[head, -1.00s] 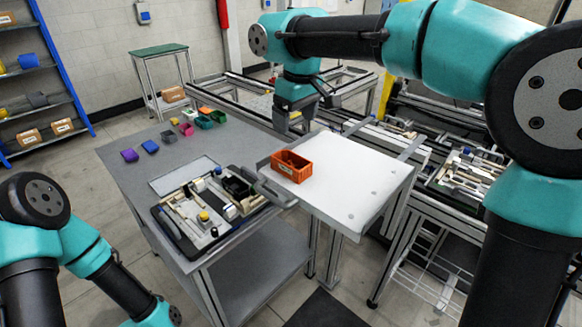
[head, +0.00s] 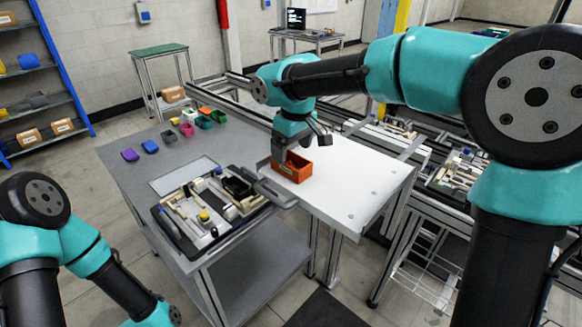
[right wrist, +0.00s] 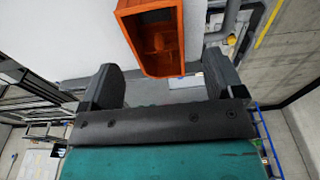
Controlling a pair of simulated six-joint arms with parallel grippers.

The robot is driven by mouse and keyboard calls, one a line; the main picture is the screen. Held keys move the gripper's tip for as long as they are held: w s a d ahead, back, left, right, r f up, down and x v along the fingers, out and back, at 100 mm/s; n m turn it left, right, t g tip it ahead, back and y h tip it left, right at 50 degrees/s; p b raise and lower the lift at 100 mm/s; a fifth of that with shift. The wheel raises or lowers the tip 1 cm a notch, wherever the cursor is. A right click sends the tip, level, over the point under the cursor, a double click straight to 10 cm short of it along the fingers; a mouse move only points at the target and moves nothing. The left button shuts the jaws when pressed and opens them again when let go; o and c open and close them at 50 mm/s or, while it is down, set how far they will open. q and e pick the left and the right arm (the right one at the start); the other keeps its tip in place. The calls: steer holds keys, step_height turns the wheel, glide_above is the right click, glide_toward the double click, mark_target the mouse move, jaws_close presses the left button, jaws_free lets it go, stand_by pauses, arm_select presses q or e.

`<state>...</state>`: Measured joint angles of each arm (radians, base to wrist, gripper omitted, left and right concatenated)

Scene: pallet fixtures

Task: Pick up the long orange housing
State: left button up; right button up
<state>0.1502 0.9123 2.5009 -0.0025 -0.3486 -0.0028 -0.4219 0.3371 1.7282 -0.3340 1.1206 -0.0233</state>
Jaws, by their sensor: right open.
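The orange housing (head: 299,171) is an open-topped box with a small label on its front. It rests at the left part of a white tabletop (head: 345,200). My right gripper (head: 281,160) is just above and behind it, covering part of its left end in the head view. In the right wrist view the orange housing (right wrist: 153,42) is beyond my right gripper's two dark, spread fingers (right wrist: 164,80), with its near end close to the gap between them. Nothing is held. Whether a finger touches it cannot be told. My left gripper is out of view.
A black tray (head: 178,243) of parts and tools sits left of the white tabletop on a grey table (head: 120,170). The white tabletop's right half is clear.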

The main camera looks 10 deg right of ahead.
mark_target(291, 165)
steer(key=f, duration=0.4)
steer(key=shift+w+f, duration=0.2)
steer(key=c, duration=1.1)
steer(key=shift+o, duration=0.2)
steer(key=shift+r, duration=0.1)
steer(key=shift+r, duration=1.6)
steer(key=shift+s+a+r, duration=0.15)
steer(key=shift+s, duration=0.15)
steer(key=s+a+r, duration=0.1)
steer(key=s+a, duration=0.2)
steer(key=s, duration=1.2)
steer(key=shift+a+r, duration=0.15)
steer(key=shift+a, duration=0.25)
steer(key=shift+w, duration=0.1)
